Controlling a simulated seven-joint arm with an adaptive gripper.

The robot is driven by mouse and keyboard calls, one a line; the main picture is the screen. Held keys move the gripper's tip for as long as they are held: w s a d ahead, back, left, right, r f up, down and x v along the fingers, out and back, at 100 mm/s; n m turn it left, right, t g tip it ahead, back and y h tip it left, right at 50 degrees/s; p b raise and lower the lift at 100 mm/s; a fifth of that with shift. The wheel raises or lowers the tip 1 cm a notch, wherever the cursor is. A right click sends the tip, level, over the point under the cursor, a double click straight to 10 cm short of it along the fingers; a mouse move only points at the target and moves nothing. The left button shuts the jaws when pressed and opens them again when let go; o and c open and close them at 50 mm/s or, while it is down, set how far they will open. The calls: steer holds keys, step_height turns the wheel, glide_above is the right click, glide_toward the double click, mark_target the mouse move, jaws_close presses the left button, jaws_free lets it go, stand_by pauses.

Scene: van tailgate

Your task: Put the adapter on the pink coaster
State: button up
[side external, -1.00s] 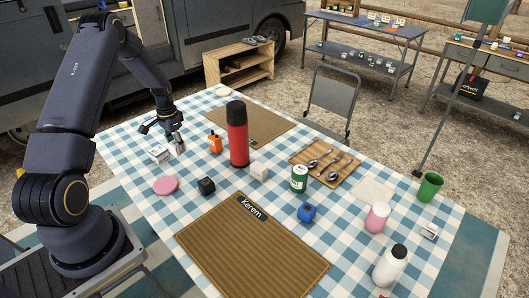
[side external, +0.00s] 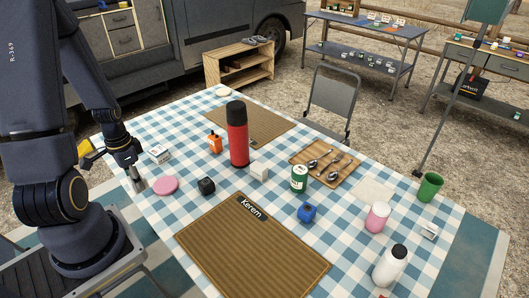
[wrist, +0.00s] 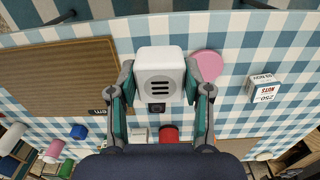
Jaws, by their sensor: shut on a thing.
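The adapter is a pale, rounded block with three dark slots in a round face. It shows large in the wrist view (wrist: 160,75) and as a small greyish piece in the side view (side external: 139,185). My gripper (wrist: 160,84) is shut on it, one finger on each side; in the side view my gripper (side external: 131,165) is at the table's left edge. The pink coaster (side external: 165,185) lies bare on the checked cloth, just right of the adapter. The adapter's height above the cloth is unclear.
A black cube (side external: 206,186) is right of the coaster, and a white nuts box (side external: 159,154) is behind it. An orange bottle (side external: 215,143), a tall red flask (side external: 238,137) and a white block (side external: 259,172) stand farther right. The ribbed Kerem mat (side external: 250,250) lies in front.

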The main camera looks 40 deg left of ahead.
steer(key=w+a+f, duration=0.4)
steer(key=w, duration=0.1)
steer(key=w+a+f, duration=0.5)
steer(key=shift+a, duration=0.15)
steer(key=shift+a+f, duration=0.1)
steer(key=shift+f, duration=1.65)
steer(key=o, duration=1.2)
steer(key=shift+f, duration=0.1)
